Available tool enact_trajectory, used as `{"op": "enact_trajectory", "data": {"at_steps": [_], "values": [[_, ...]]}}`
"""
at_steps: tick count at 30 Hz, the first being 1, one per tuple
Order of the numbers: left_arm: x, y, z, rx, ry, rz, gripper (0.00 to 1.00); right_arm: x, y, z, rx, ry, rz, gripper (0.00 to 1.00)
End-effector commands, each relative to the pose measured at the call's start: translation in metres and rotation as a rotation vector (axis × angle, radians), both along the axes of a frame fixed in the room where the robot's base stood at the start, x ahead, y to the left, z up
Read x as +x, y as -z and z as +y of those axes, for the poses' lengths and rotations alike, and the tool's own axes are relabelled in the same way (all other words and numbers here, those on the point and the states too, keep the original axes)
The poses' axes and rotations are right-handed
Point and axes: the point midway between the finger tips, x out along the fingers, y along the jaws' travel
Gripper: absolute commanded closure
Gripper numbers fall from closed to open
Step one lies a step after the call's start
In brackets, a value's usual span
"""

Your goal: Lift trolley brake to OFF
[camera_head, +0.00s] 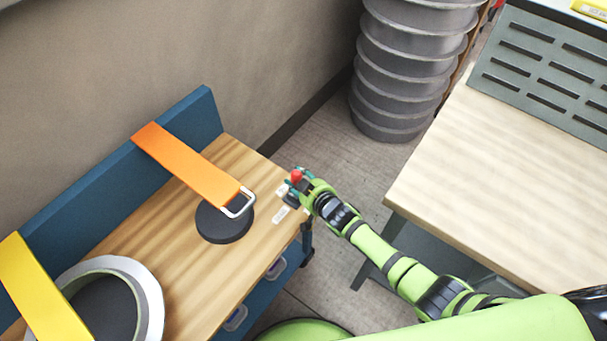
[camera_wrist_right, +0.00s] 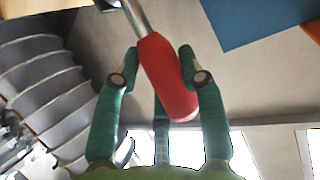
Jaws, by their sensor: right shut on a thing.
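The trolley (camera_head: 190,278) has a wooden top and a blue body and stands at the left of the head view. Its brake lever has a red handle (camera_head: 296,176) at the trolley top's far right corner. My right gripper (camera_head: 299,183) is at this handle. In the right wrist view the red handle (camera_wrist_right: 168,78) sits on a bent metal rod (camera_wrist_right: 137,18), between the green fingers of my right gripper (camera_wrist_right: 160,70), which is shut on it. Small white labels (camera_head: 281,214) lie on the trolley top by the handle; their text is too small to read. My left gripper is not in view.
An orange strap (camera_head: 185,165) with a metal buckle, a dark disc (camera_head: 222,223), a yellow strap (camera_head: 38,290) and a white ring (camera_head: 152,290) are on the trolley. A pale table (camera_head: 500,185) stands right. Grey stacked moulds (camera_head: 405,75) stand behind on the floor.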

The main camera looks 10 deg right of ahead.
Motion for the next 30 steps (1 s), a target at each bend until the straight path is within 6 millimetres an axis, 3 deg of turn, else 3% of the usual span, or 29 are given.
{"op": "enact_trajectory", "data": {"at_steps": [6, 23, 24, 25, 30], "values": [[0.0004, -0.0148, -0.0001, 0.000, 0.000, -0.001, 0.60, 0.0061, -0.0041, 0.0056, -0.045, 0.003, 0.052, 1.00], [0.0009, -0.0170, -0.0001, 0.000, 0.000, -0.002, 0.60, 0.0080, -0.0023, 0.0072, -0.066, 0.002, 0.069, 1.00], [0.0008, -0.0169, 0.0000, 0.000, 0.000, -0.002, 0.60, 0.0081, -0.0024, 0.0072, -0.066, 0.002, 0.069, 0.48], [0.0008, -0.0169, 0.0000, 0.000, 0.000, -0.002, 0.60, 0.0081, -0.0024, 0.0072, -0.066, 0.002, 0.069, 0.36], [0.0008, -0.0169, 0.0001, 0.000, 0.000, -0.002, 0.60, 0.0074, -0.0017, 0.0069, -0.067, 0.001, 0.070, 0.34]]}}
